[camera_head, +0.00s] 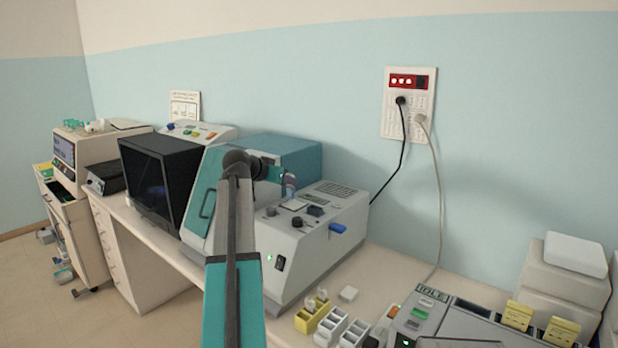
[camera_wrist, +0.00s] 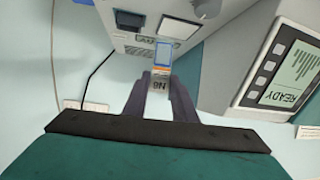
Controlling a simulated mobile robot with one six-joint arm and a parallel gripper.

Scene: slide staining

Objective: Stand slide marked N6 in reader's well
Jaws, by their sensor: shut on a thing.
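My gripper (camera_wrist: 161,97) is shut on a slide (camera_wrist: 158,88) whose pale label end reads N6. The slide's blue-tinted far part sticks out beyond the fingertips, with a small orange patch near the label. In the head view my gripper (camera_head: 277,178) holds the slide (camera_head: 290,186) above the grey top of a bench machine (camera_head: 318,228), which may be the reader. Its top has a pale plate (camera_head: 293,205) and a dark block (camera_head: 315,210). The wrist view shows the pale plate (camera_wrist: 180,27) just past the slide. I cannot tell which opening is the well.
A screen reading READY (camera_wrist: 286,68) stands right in the wrist view. Yellow (camera_head: 312,316) and white (camera_head: 340,328) slotted racks stand in front. A black cable (camera_head: 388,172) runs to the wall socket.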

